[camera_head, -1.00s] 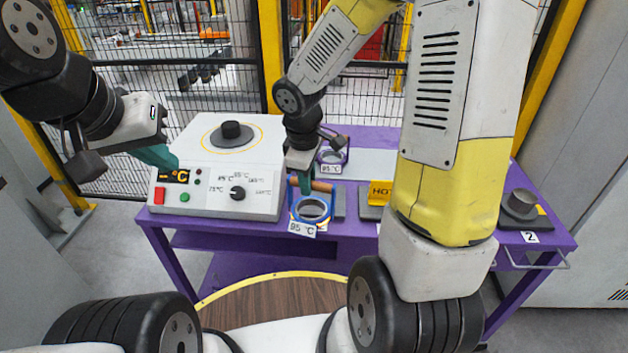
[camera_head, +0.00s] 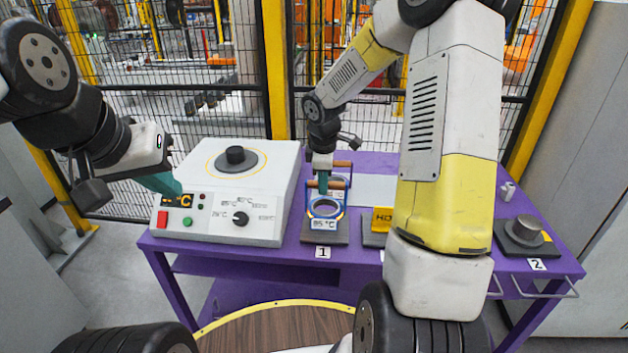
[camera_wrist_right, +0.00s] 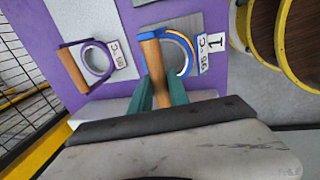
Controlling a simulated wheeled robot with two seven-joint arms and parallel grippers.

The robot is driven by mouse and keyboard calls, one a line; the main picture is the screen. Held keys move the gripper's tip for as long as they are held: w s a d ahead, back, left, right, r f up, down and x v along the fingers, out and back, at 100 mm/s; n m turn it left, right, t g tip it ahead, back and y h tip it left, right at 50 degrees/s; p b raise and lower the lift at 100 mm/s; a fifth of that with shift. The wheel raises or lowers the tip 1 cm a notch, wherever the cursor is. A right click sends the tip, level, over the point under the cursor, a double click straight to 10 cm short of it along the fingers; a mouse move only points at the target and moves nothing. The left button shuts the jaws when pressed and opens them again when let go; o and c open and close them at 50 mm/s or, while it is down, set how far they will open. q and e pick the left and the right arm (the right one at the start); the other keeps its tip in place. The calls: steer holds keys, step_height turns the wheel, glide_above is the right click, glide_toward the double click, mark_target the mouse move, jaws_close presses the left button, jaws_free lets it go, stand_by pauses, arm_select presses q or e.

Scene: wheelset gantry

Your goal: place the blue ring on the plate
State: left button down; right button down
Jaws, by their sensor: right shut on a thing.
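The blue ring (camera_head: 309,207) has a blue frame, a wooden handle and a 95 °C label. My right gripper (camera_head: 323,188) is shut on that handle, and the wrist view shows the handle (camera_wrist_right: 155,72) between the teal fingers. The ring is over the grey plate marked 1 (camera_head: 325,239); I cannot tell whether it touches. The white heater unit (camera_head: 270,170) at the left has a round top plate (camera_head: 218,160) with a yellow circle and a black knob. My left gripper (camera_head: 168,184) is in front of the heater's left side; its finger gap is hidden.
A purple ring (camera_wrist_right: 97,62) with a wooden handle lies behind the blue one. A yellow HOT sign (camera_head: 381,219) stands to the right. Pad 2 (camera_head: 513,246) with a metal cylinder is at the table's right end. A mesh fence stands behind the purple table (camera_head: 285,235).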

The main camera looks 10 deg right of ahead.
mark_target(326, 202)
steer(key=shift+w+d, duration=0.15)
steer(key=shift+w, duration=0.25)
steer(key=shift+f, duration=1.75)
steer(key=shift+f, duration=0.1)
steer(key=c, duration=1.3)
jaws_free()
steer(key=shift+o, duration=0.2)
